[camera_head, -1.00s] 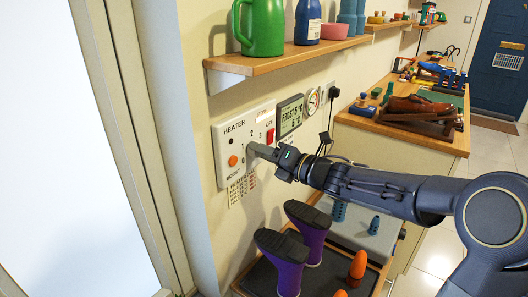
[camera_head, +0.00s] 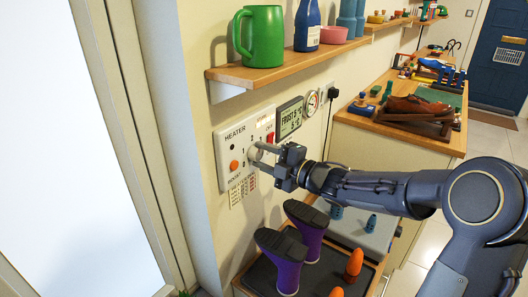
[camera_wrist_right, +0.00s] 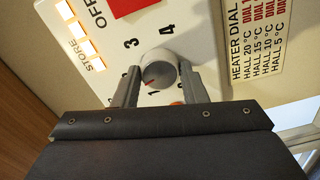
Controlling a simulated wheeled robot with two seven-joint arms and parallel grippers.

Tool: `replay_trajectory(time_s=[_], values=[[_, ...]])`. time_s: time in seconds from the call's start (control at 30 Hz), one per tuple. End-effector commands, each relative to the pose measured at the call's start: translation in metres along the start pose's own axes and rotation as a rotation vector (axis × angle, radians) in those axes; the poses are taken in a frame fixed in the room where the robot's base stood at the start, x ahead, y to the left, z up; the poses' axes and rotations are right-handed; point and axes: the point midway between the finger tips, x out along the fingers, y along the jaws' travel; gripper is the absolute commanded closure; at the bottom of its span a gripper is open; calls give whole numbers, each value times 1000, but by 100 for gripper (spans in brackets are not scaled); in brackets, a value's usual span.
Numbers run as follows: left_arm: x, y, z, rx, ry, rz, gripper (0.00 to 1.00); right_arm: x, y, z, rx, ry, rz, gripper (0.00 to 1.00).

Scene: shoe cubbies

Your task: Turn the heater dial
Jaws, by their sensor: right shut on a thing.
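The heater panel (camera_head: 225,151) is a white box on the wall at the left of the head view, and it also shows in the right wrist view (camera_wrist_right: 197,20). Its round white dial (camera_wrist_right: 163,68) has a grey face with a red mark, which points toward the printed 1. My right gripper (camera_head: 259,154) reaches the panel from the right. In the right wrist view its two fingers (camera_wrist_right: 160,75) lie on opposite sides of the dial, shut on it. In the head view the fingers partly hide the dial. My left gripper is not in view.
A red switch (camera_head: 270,138) and an orange button (camera_head: 234,165) are on the panel. A display (camera_head: 290,118) and a gauge (camera_head: 312,102) are beside it. A wooden shelf (camera_head: 290,62) with a green jug (camera_head: 264,35) juts out above. Purple boots (camera_head: 288,270) stand below.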

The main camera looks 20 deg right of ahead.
Motion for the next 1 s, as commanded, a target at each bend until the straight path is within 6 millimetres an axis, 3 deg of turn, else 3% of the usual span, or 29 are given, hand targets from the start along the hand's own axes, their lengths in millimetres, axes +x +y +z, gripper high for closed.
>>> replay_trajectory(time_s=[1.0], values=[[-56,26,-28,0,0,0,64,-1,2,0,968,-4,-2,84]])
